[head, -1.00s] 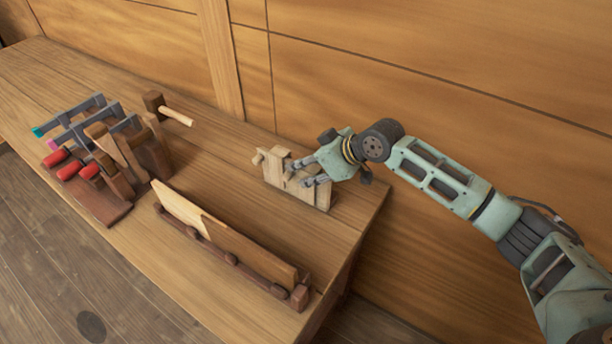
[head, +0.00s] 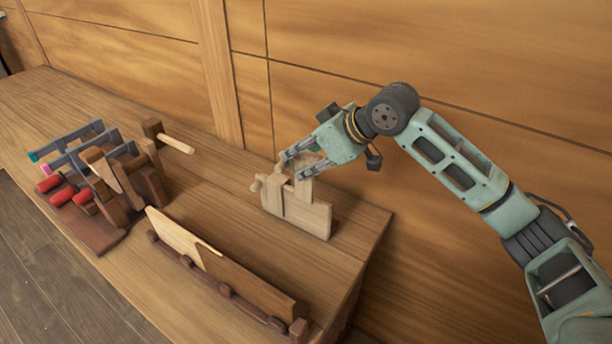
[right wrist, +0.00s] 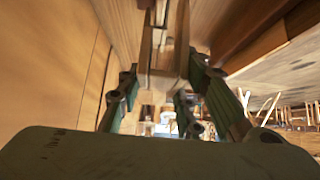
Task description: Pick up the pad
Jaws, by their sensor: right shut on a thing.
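The pad (head: 306,164), a small pale wooden piece, is between the fingers of my right gripper (head: 294,166). The gripper is shut on it, just above a pale wooden holder (head: 307,212) at the right end of the bench. The fingers hide part of the pad, and I cannot tell whether its lower edge is clear of the holder. In the right wrist view, a wooden piece (right wrist: 163,55) shows between the fingers. My left gripper is not in view.
The bench (head: 345,255) has a long plank rack (head: 215,258) in front and clamps with red handles (head: 70,190) at left. A mallet (head: 175,143) lies behind them. A plank wall (head: 440,60) rises behind the bench.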

